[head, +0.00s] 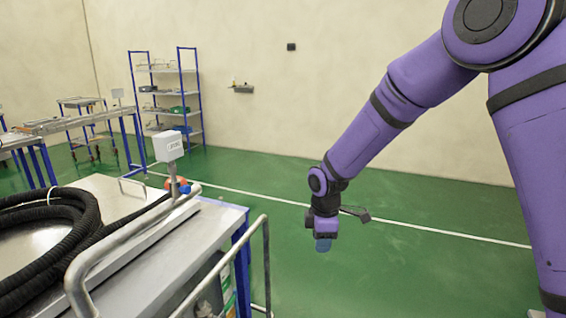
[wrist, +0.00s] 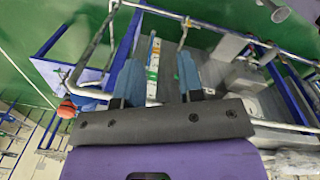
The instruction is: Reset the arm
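My gripper (head: 323,245) hangs pointing down at the end of my purple arm in the head view. It is over the green floor, to the right of the workbench cart (head: 180,245). In the wrist view my gripper (wrist: 158,76) has its two blue fingers well apart, with nothing held between them. The cart's metal rail (wrist: 215,25) and shelves show beyond the fingers. A red knob (wrist: 66,109) is at the left of the wrist view.
A thick black hose (head: 45,235) lies coiled on the cart. A white box (head: 168,146) on a post stands at its corner, near the red and blue parts (head: 178,187). A shelf rack (head: 168,95) stands by the wall. The green floor right of the cart is clear.

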